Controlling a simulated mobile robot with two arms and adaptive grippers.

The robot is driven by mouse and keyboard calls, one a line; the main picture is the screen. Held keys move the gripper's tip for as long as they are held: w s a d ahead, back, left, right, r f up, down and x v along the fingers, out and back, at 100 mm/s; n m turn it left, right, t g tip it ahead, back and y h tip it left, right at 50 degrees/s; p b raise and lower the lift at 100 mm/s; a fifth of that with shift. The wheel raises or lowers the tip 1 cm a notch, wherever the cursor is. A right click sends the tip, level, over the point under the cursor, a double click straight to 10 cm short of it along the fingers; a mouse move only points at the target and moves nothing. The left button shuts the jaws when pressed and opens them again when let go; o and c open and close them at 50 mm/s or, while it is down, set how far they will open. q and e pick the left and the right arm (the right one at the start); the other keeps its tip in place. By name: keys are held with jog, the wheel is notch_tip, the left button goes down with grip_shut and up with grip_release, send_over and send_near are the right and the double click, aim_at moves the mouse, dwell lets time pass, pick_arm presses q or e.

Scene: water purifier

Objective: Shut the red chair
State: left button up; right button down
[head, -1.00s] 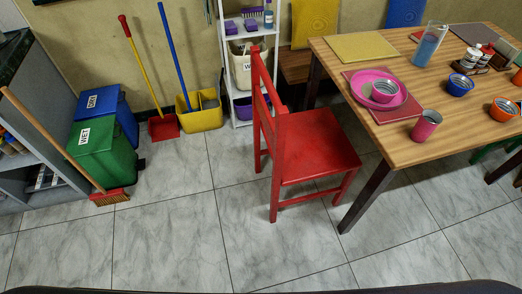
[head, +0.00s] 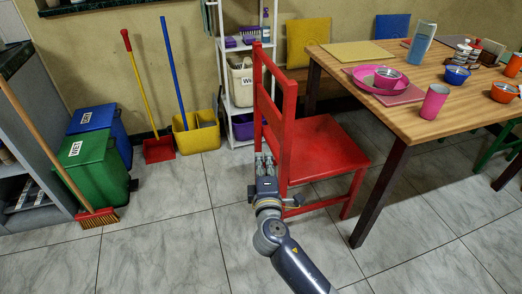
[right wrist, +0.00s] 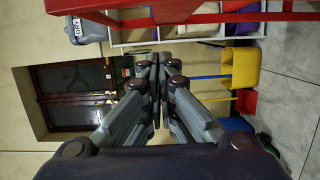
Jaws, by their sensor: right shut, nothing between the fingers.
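The red chair (head: 322,148) stands upright beside the wooden table, its backrest on the left and its seat pointing right toward the table. The seat's right edge lies close to the near table leg. My right gripper (head: 264,158) is shut and empty at the lower part of the backrest, just above seat height. In the head view it overlaps the backrest, and I cannot tell whether it touches. In the right wrist view the closed fingers (right wrist: 158,65) show below the chair's red bars (right wrist: 190,18) at the top, with a gap in the picture. My left gripper is not in view.
The wooden table (head: 440,112) holds a pink plate (head: 362,82), cups and bowls. A white shelf (head: 237,112), yellow bucket (head: 197,133), red dustpan (head: 159,149) and green bin (head: 98,172) stand along the back and left. The tiled floor (head: 160,245) left of the chair is clear.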

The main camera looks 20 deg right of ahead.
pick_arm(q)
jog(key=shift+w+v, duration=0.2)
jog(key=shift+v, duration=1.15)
pick_arm(e)
jog(key=w+d, duration=0.6)
jog(key=w, duration=0.4)
jog(key=shift+r, duration=0.25)
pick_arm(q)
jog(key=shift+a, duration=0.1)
pick_arm(e)
jog(key=shift+d, duration=0.2)
